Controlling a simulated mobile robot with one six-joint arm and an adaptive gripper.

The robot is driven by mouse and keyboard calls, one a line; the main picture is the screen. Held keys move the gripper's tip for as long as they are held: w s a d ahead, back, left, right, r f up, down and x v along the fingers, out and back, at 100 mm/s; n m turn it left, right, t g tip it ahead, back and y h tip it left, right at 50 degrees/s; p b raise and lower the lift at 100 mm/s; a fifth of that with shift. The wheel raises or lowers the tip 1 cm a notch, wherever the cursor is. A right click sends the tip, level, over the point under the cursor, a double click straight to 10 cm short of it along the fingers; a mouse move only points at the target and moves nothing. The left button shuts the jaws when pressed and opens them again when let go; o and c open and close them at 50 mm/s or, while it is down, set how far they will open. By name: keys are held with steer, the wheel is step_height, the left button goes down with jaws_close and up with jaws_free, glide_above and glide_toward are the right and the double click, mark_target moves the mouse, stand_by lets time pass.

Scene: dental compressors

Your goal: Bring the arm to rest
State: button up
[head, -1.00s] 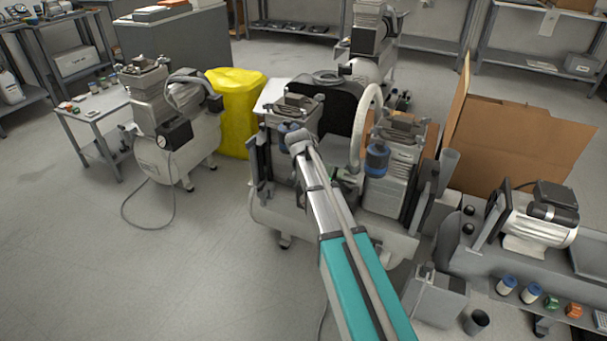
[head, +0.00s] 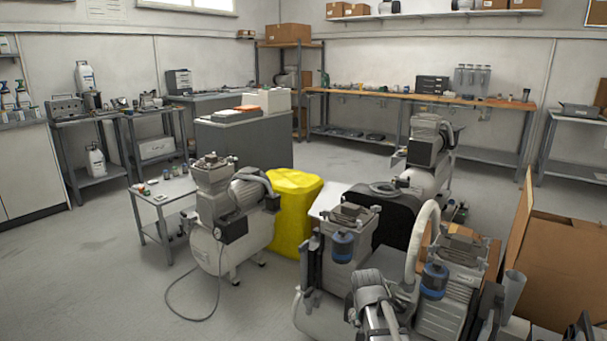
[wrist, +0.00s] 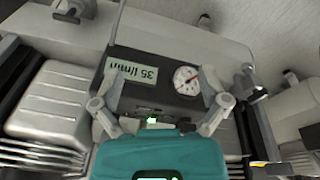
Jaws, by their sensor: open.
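My gripper (wrist: 160,84) shows in the wrist view with its two grey fingers spread wide and nothing between them. Beyond them is a dark control panel (wrist: 150,92) with a "35 l/min" label and a round pressure gauge (wrist: 187,80). I cannot tell whether the fingers touch the panel. In the head view, my arm (head: 372,297) rises at the bottom edge in front of the twin-head compressor (head: 325,318) with blue filters. The gripper itself is hidden there.
A single compressor (head: 212,250) with a trailing cable stands left, beside a yellow bag (head: 292,210) and a small table (head: 165,190). Another compressor (head: 425,160) stands behind. An open cardboard box (head: 560,260) is at right.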

steer(key=s+a+n+g+y, duration=0.1)
steer(key=s+n+g, duration=0.15)
steer(key=s, duration=1.05)
step_height(320, 180, up, 38)
steer(key=p, duration=3.8)
steer(key=shift+w+r+n+t, duration=0.2)
steer(key=shift+w+n+t, duration=0.15)
steer(key=shift+t, duration=0.1)
